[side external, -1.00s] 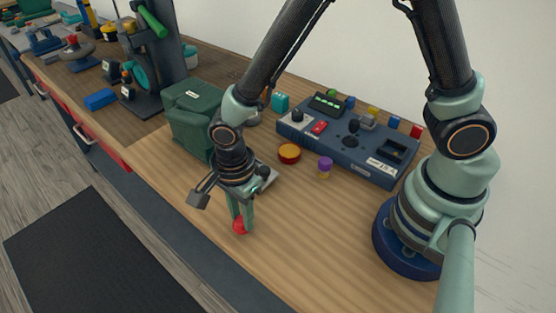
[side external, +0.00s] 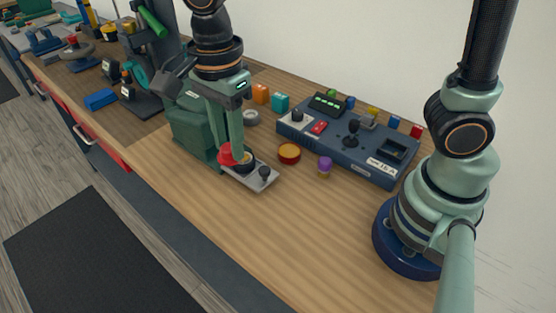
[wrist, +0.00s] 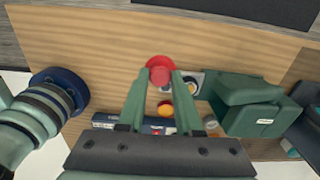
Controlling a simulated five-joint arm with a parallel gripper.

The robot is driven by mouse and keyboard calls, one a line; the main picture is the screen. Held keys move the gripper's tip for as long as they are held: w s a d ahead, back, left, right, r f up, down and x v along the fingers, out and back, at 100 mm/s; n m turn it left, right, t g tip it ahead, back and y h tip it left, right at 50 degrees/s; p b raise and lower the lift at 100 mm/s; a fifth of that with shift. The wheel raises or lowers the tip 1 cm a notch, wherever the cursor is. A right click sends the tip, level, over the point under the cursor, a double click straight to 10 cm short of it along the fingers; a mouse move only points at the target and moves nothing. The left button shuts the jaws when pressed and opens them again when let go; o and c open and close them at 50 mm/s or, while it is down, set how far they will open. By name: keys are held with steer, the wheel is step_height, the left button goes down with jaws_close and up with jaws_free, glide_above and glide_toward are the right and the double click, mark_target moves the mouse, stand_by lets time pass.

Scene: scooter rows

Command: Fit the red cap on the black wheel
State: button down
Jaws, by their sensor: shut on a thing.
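My gripper (side external: 232,156) is shut on the red cap (side external: 225,154). In the wrist view my gripper (wrist: 160,74) has the red cap (wrist: 159,64) between its fingertips. The black wheel (side external: 246,164) sits on a grey plate (side external: 255,181) that also bears a small black knob (side external: 264,173). In the side view the cap is raised above the plate's left end, to the left of the wheel. A fingertip hides part of the wheel. In the wrist view the plate (wrist: 197,80) lies just right of the cap, partly behind a finger.
A green box (side external: 192,128) stands close behind the gripper. A blue control panel (side external: 340,143), an orange-topped round piece (side external: 289,153) and a purple-capped piece (side external: 324,167) stand to the right. A grey ring (side external: 251,118) lies behind. The front of the bench is clear.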

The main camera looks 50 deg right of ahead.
steer(key=shift+n, duration=0.5)
steer(key=w+d+f, duration=0.2)
steer(key=w+d, duration=0.1)
steer(key=w+d+f, duration=0.3)
steer(key=d, duration=0.1)
steer(key=w+d+f, duration=0.2)
steer(key=w+d, duration=0.1)
steer(key=shift+w+d+f, duration=0.15)
steer(key=shift+d+f, duration=0.35)
steer(key=shift+f, duration=2.7)
steer(key=shift+f, duration=0.2)
steer(key=shift+c, duration=0.5)
jaws_free()
steer(key=shift+r, duration=3)
